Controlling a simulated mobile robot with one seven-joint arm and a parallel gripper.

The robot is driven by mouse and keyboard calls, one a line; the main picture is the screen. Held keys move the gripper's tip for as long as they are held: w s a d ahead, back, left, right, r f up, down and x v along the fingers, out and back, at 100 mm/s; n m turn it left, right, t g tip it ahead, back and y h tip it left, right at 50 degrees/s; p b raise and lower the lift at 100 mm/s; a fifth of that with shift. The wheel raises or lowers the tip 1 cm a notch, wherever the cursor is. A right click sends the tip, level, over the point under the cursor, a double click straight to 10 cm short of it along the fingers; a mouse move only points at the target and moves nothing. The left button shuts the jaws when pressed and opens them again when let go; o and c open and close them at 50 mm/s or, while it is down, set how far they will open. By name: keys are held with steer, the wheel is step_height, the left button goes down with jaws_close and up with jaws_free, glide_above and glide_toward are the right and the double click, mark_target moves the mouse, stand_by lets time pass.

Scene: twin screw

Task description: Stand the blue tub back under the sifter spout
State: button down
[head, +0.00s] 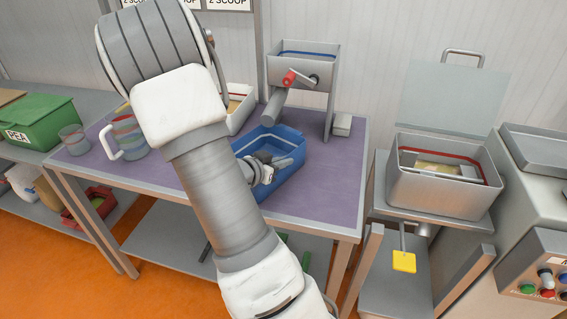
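The blue tub (290,178) stands on the purple table top, partly hidden behind my arm. The sifter (303,75) is a grey box on a stand at the back of the table, with a red-handled crank (291,77). Its tubular spout (275,106) points down to the left, and the tub lies in front of and below it. I cannot tell whether the tub is squarely under the spout mouth. My gripper (268,167) is at the tub, seen against its inside and near wall. Its fingers are small and partly hidden, so I cannot tell whether they grip the tub.
A white tray (242,106) is behind my arm. A small pale box (342,125) sits right of the sifter. A lidded grey hopper (444,190) stands right, beyond a gap.

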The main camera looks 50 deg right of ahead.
steer(key=c, duration=1.5)
jaws_free()
steer(key=shift+f, duration=0.1)
steer(key=o, duration=0.4)
steer(key=shift+o, duration=0.2)
